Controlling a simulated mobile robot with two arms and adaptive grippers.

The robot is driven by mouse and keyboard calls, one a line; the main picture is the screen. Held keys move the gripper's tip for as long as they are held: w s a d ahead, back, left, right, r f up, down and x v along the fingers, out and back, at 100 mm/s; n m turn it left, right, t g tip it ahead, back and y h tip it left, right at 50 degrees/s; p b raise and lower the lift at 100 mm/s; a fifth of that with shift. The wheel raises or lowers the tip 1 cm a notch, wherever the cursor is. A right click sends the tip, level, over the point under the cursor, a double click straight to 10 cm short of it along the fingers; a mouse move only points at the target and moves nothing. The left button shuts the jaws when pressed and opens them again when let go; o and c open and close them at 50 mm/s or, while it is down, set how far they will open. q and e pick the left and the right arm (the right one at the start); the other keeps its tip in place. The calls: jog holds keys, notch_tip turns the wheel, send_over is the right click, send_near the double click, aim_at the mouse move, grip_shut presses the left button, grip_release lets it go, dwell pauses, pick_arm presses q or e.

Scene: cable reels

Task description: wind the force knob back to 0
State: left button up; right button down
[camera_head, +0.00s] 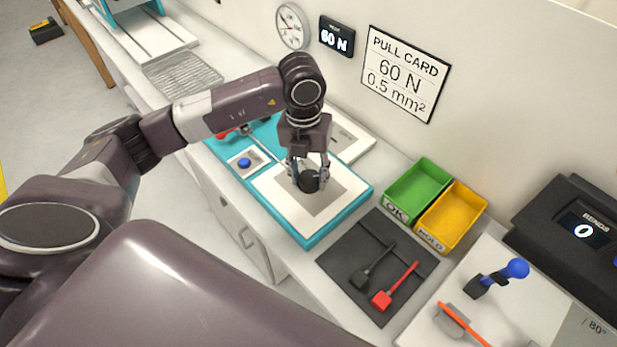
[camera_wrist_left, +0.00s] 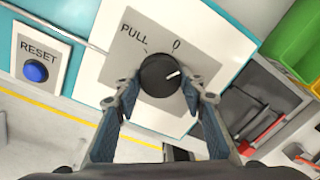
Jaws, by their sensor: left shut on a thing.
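The black force knob (camera_head: 309,183) sits on the grey plate of a white and teal panel (camera_head: 271,200). In the left wrist view the knob (camera_wrist_left: 160,75) has a white pointer mark directed to the right and slightly up. The mark "0" (camera_wrist_left: 177,44) is printed above the knob and "PULL" is to its upper left. My left gripper (camera_head: 309,180) comes down from above and is shut on the knob, one finger on each side. The display (camera_head: 336,37) on the wall reads 60 N. My right gripper is not in view.
A blue RESET button (camera_head: 244,162) is left of the knob. A green OK bin (camera_head: 418,190) and a yellow HOLD bin (camera_head: 451,217) stand to the right. A dark mat (camera_head: 350,243) holds a black and a red tool. The pull card (camera_head: 403,73) reads 60 N, 0.5 mm².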

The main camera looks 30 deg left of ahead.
aim_at(307, 179)
pick_arm(q)
jog(key=n+b, duration=0.1)
jog(key=n, duration=0.2)
jog(key=shift+n, duration=0.3)
jog(key=shift+w+n, duration=0.1)
jog(key=shift+n, duration=1.2)
jog(key=shift+r+b, duration=0.1)
jog(key=shift+b, duration=0.2)
jog(key=o, duration=1.2)
jog(key=shift+c, duration=0.2)
jog(key=shift+d, duration=0.1)
notch_tip(307, 179, up, 12)
jog(key=shift+s+a, duration=0.25)
jog(key=shift+s, duration=0.05)
